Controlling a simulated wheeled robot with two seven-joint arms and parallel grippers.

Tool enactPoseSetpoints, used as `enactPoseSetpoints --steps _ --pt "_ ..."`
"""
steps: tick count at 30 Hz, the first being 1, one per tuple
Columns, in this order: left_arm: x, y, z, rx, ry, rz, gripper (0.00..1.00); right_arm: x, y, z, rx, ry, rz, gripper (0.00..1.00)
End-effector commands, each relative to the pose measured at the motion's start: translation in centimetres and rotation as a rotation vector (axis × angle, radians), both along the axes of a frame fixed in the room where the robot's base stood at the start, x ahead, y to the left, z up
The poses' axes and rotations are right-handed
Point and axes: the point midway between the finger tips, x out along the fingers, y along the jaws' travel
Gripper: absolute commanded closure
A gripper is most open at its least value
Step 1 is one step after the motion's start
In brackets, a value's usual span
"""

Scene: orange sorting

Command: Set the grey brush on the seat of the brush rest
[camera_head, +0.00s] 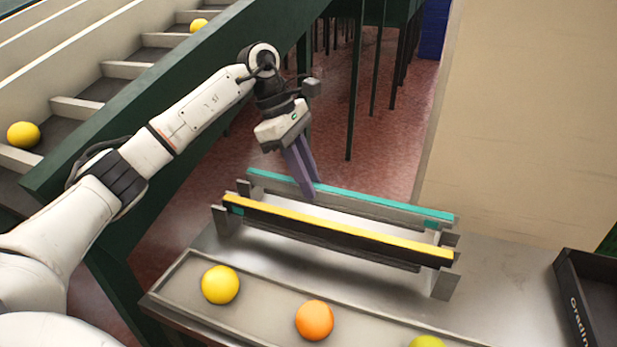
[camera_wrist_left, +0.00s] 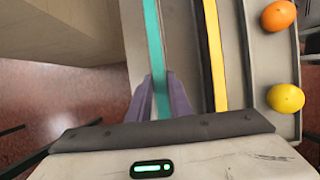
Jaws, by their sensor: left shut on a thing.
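The grey brush (camera_head: 370,210) is a long bar with a teal top strip and grey sides. My left gripper (camera_head: 308,186), with purple fingers, is shut on it left of its middle. In the left wrist view the teal strip (camera_wrist_left: 153,45) runs between the two fingertips (camera_wrist_left: 161,96). The brush rest (camera_head: 443,285) has grey metal end uprights with small teal patches. A yellow-topped dark bar lies across it, nearer the camera than the brush and roughly parallel. I cannot tell whether the brush touches the rest. My right gripper is not in view.
The yellow-topped bar (camera_head: 340,231) also shows in the left wrist view (camera_wrist_left: 214,50). A tray in front holds a yellow fruit (camera_head: 220,285), an orange (camera_head: 314,320) and a greenish one (camera_head: 427,342). A black crate (camera_head: 572,300) stands at right. A green-sided conveyor (camera_head: 150,108) is at left.

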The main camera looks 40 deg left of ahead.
Motion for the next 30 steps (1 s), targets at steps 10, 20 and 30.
enactPoseSetpoints --steps 10,20,30 --pt "0.0 0.0 0.1 -0.001 -0.001 0.000 0.60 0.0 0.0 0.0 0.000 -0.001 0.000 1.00" --pt "-0.1 0.5 1.2 0.000 -0.001 0.002 0.60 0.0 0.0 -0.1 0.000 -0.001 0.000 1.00" --pt "-0.7 2.9 7.3 -0.001 -0.004 0.002 0.60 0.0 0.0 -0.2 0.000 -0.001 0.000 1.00"
